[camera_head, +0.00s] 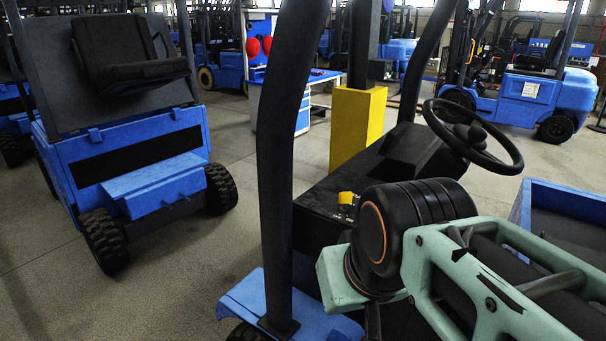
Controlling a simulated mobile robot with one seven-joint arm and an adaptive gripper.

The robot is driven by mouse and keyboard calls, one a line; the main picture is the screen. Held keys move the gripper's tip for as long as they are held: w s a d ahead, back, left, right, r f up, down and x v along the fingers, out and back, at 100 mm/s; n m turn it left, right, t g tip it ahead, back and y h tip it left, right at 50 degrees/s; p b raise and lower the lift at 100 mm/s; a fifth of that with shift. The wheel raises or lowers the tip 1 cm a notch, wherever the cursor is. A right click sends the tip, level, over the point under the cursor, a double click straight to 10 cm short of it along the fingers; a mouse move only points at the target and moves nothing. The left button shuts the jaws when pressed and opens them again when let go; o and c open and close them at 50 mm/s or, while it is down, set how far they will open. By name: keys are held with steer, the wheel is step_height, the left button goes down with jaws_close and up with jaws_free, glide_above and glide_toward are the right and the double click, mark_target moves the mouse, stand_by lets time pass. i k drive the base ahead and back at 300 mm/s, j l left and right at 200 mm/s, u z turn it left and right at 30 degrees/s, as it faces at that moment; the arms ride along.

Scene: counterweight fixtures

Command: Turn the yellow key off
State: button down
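The yellow key (346,197) is a small yellow piece on the dark dash panel (318,197) of the nearest forklift. It sits left of the steering wheel (470,135) and just beyond my arm's dark round joint. Its exact turn angle is too small to tell. My green and black arm reaches in from the lower right, and its joint lies close in front of the key in the picture. My gripper cannot be made out; the arm's far end is hidden behind its own links or below the frame.
A thick black post (279,150) of this forklift rises left of the key. A yellow pillar (357,125) stands behind. Another blue forklift (135,165) is at left, and one more (530,90) at back right. Bare concrete floor (200,265) lies between the left machines.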

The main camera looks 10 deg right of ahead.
mark_target(346, 198)
steer(key=z, duration=0.45)
steer(key=i+j+z, duration=0.25)
steer(key=j+z, duration=0.25)
steer(key=j, duration=0.2)
steer(key=i, duration=0.05)
